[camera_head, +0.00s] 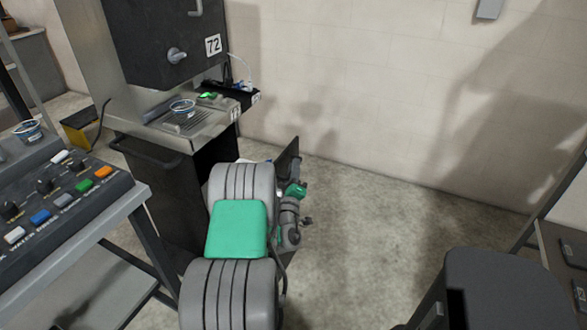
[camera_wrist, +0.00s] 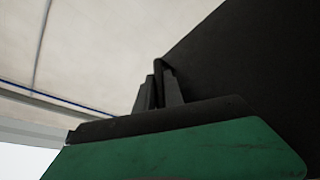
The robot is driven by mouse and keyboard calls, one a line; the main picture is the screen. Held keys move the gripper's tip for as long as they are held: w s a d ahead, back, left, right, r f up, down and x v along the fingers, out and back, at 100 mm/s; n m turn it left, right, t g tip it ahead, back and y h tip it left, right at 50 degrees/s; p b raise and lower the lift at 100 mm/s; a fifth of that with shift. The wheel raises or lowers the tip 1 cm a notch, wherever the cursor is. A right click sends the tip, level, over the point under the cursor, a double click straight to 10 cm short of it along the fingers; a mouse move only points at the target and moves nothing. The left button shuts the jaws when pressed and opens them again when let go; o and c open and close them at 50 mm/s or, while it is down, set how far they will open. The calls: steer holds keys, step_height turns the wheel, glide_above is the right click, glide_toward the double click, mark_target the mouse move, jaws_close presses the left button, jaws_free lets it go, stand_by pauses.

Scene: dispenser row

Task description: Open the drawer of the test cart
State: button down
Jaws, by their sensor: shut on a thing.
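In the wrist view, my gripper (camera_wrist: 158,92) is shut on the edge of a flat dark panel (camera_wrist: 245,65). The panel runs from the fingers up to the right. In the head view, a dark panel (camera_head: 289,152) stands tilted beside the black cabinet (camera_head: 165,192), just above the green end of my arm; my fingertips are hard to make out there. I cannot tell whether this panel is a drawer front or a door. No drawer is clearly recognisable, and I cannot tell which stand is the test cart. My arm hides much of the cabinet's right side.
A black dispenser (camera_head: 165,35) marked 72 stands above a steel shelf with a small cup (camera_head: 182,107). A button console (camera_head: 65,195) sits on a table at left. A dark table (camera_head: 565,250) is at right. The floor (camera_head: 370,240) between is clear.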

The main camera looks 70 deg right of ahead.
steer(key=c, duration=1.7)
jaws_free()
steer(key=shift+f, duration=0.1)
steer(key=shift+a+f+b, duration=0.15)
steer(key=shift+a+b, duration=0.1)
steer(key=shift+b, duration=0.15)
steer(key=b+v, duration=0.4)
steer(key=v, duration=0.3)
steer(key=shift+a+b, duration=0.15)
steer(key=shift+b, duration=0.25)
steer(key=shift+s, duration=0.15)
